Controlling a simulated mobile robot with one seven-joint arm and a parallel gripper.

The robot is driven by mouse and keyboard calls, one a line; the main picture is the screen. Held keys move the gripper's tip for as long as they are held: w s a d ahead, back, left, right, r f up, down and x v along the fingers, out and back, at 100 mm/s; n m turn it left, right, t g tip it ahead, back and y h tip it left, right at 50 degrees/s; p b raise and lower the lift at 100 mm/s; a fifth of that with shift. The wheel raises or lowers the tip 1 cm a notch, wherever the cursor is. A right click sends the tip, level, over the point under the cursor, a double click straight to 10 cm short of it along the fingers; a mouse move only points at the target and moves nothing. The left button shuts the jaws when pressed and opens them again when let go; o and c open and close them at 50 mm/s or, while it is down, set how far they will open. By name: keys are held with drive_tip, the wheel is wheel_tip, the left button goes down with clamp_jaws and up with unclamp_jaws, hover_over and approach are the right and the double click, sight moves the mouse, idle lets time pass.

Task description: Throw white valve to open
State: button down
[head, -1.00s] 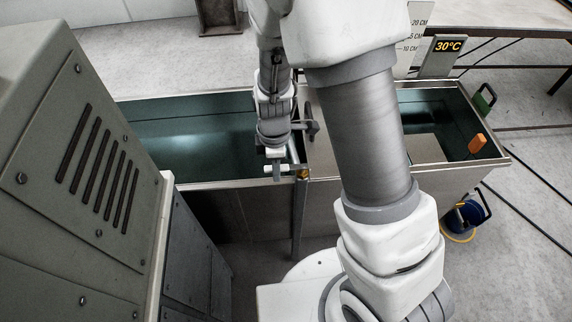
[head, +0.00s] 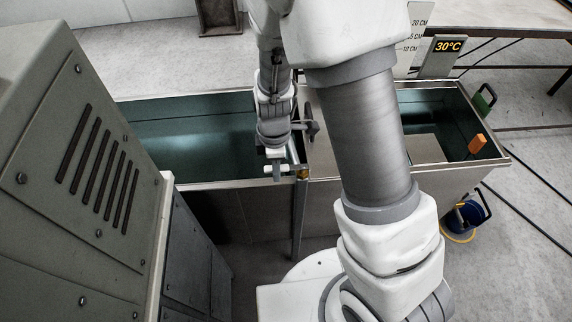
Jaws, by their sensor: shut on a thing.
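The white valve (head: 285,169) is a small pale handle at the near rim of the tank, beside a brass fitting (head: 303,174) on a vertical pipe (head: 299,222). My gripper (head: 277,165) points down over the tank's near rim and is shut on the white valve. My gripper's wrist hides part of the pipe and the tank behind it. The fingertips are small here, and their exact grip on the handle is hard to make out.
A long tank (head: 240,184) with dark green water runs across the middle. A grey slotted cabinet (head: 90,150) stands close on the left. A dark handwheel (head: 309,122) is just right of my wrist.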

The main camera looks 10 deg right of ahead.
idle(0.4)
drive_tip(key=shift+s+f+n+b, duration=0.15)
drive_tip(key=shift+s+n+b, duration=0.15)
drive_tip(key=shift+n+b, duration=0.2)
drive_tip(key=shift+s+n, duration=0.3)
drive_tip(key=shift+n, duration=0.2)
drive_tip(key=shift+s+d+n+b, duration=0.15)
drive_tip(key=shift+s+n+b, duration=0.35)
drive_tip(key=shift+n, duration=0.5)
drive_tip(key=shift+s, duration=0.1)
drive_tip(key=shift+s+d+n, duration=0.25)
drive_tip(key=shift+s+n, duration=0.2)
drive_tip(key=shift+n, duration=0.55)
